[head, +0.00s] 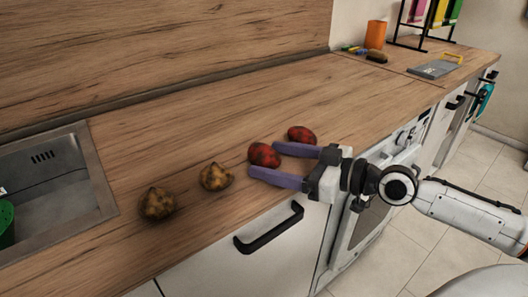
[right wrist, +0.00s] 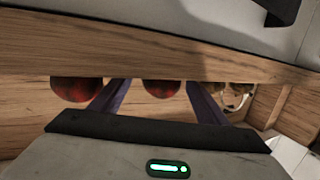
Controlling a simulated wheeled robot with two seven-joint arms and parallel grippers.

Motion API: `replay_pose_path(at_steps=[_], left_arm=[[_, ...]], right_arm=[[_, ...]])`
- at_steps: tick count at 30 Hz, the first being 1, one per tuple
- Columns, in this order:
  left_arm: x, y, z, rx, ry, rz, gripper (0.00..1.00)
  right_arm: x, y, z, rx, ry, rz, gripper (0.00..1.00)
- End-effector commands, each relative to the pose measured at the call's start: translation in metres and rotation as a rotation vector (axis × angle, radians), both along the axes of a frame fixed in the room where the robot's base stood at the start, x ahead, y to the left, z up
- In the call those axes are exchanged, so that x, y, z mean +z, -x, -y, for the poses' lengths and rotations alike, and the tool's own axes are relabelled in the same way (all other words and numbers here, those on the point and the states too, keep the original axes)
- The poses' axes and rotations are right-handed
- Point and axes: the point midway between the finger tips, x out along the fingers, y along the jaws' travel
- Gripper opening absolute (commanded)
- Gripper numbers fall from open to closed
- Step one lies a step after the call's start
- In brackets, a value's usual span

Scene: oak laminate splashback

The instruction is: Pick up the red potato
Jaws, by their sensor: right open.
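Two red potatoes lie on the wooden counter in the head view: a nearer one (head: 264,154) and one farther back to the right (head: 301,134). My right gripper (head: 263,160) is open, its purple fingers reaching in from the right, with the nearer red potato at the fingertips. The farther red potato is outside the fingers. In the right wrist view, one red potato (right wrist: 161,88) shows between the fingers and another (right wrist: 76,89) to their left, both partly cut off by the wooden edge. Whether the fingers touch the potato I cannot tell. My left gripper is not in view.
Two yellow-brown potatoes (head: 157,203) (head: 215,176) lie to the left on the counter (head: 200,130). A metal sink (head: 98,178) is at far left. A cabinet handle (head: 268,229) juts out below the counter edge. An orange cup (head: 375,35) stands far back right.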

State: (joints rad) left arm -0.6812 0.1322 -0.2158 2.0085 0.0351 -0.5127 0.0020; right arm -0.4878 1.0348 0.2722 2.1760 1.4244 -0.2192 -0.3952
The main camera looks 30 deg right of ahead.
Motion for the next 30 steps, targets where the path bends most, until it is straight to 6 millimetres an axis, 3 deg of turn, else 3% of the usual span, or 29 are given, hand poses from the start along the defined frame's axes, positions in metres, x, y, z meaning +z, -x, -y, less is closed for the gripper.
replay_pose_path(at_steps=[9,16,18,25,30], left_arm=[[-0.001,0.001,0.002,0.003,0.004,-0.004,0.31],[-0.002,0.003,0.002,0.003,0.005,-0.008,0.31],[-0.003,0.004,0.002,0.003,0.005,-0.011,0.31],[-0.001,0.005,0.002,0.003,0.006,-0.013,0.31],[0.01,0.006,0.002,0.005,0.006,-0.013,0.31]], right_arm=[[-0.001,-0.002,-0.001,0.0,0.001,0.0,0.67],[-0.001,-0.002,-0.001,0.0,0.001,0.0,0.28],[0.0,-0.002,-0.001,0.0,0.0,0.001,0.22],[0.003,-0.002,-0.001,0.0,0.0,0.002,0.21],[0.029,-0.002,-0.002,0.002,0.002,0.005,0.21]])
